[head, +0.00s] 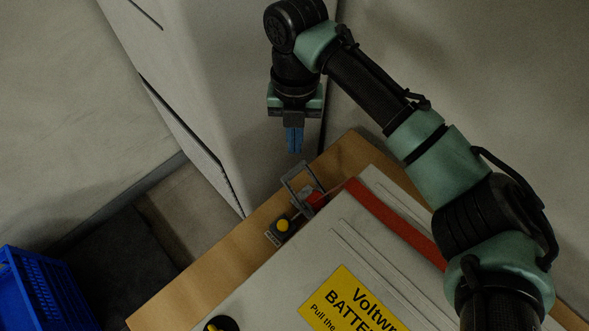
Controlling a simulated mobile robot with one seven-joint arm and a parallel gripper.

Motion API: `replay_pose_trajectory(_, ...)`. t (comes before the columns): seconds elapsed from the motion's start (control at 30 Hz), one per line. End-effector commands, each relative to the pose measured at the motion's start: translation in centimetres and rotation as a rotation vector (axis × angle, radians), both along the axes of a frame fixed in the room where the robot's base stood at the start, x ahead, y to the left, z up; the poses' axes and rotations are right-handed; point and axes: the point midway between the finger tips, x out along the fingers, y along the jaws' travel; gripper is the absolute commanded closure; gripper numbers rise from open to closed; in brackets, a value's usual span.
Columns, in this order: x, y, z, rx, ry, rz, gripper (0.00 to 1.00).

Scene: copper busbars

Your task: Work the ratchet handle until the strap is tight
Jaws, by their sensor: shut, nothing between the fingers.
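A red strap (397,222) runs from the ratchet across the top of the pale grey case (262,289) toward the right. Whether the strap is slack or tight I cannot tell. My gripper (295,151) points down with its blue fingers together and empty. In the picture it is just above the handle, with a visible gap between them.
A small block with a yellow button (282,225) sits beside the ratchet on the wooden table (190,287). A yellow battery label (345,302) is on the case. A tall pale cabinet (205,75) stands behind. A blue crate (38,290) is at lower left.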

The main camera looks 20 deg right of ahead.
Motion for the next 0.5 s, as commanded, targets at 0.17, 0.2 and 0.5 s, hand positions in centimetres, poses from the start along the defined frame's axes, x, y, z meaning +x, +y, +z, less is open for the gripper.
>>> replay_pose_trajectory(0.17,-0.1,0.0,-1.6,-0.001,0.0,-0.001,1.0)
replay_pose_trajectory(0.2,-0.2,0.0,-2.1,-0.001,0.0,-0.001,1.0)
replay_pose_trajectory(0.5,-0.5,0.2,-5.9,-0.001,0.0,-0.001,1.0)
